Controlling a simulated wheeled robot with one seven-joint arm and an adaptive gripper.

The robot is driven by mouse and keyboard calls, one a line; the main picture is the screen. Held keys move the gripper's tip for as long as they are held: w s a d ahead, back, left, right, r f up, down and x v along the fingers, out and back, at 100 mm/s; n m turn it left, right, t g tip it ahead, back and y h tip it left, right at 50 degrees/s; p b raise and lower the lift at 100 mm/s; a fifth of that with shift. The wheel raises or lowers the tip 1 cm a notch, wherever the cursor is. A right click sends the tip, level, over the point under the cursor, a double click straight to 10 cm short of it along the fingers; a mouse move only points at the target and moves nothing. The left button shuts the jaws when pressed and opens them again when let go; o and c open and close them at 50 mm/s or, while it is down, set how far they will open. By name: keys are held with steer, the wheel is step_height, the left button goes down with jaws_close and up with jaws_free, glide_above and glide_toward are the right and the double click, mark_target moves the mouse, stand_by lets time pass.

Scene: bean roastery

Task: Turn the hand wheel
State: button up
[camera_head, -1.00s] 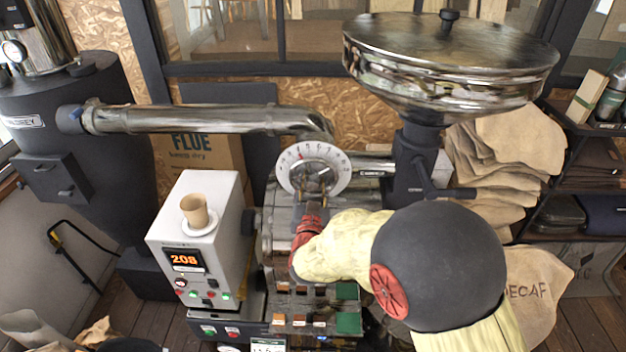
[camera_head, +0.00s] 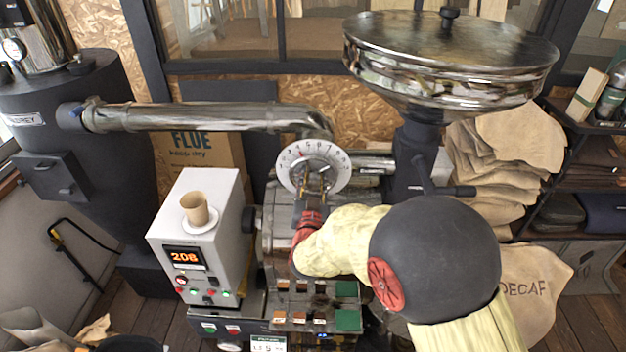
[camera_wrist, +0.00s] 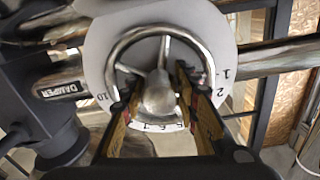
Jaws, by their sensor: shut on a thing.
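The hand wheel (camera_head: 313,168) is a metal ring with spokes and a round hub, in front of a white numbered dial plate (camera_head: 340,165). It sits on the roaster's front, below the pipe's end. In the wrist view the wheel's ring (camera_wrist: 125,42) arches over the hub, and the dial plate (camera_wrist: 100,45) shows behind it. My gripper (camera_head: 313,192) reaches the wheel from below. In the wrist view its two fingers (camera_wrist: 157,98) stand on either side of the hub, closed on the wheel. The exact contact points are partly hidden by the fingers.
A large metal hopper (camera_head: 450,65) is above right. A pipe (camera_head: 210,117) runs behind to the left. A dark handle (camera_head: 455,191) juts out right of the wheel.

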steer(key=shift+f+m+b, duration=0.1)
steer(key=shift+m+b, duration=0.2)
steer(key=shift+b, duration=0.55)
jaws_close()
steer(key=shift+f+m+b, duration=0.1)
steer(key=shift+m+b, duration=0.5)
steer(key=shift+b, duration=0.65)
steer(key=m+b, duration=0.3)
steer(key=b, duration=0.3)
steer(key=shift+f, duration=0.15)
steer(key=m+b, duration=0.3)
steer(key=b, duration=0.3)
steer(key=m+b, duration=0.2)
steer(key=b, duration=0.1)
steer(key=shift+r+m, duration=0.3)
steer(key=shift+a, duration=0.1)
steer(key=shift+r, duration=0.1)
steer(key=o, duration=0.9)
jaws_free()
steer(key=shift+o, duration=0.2)
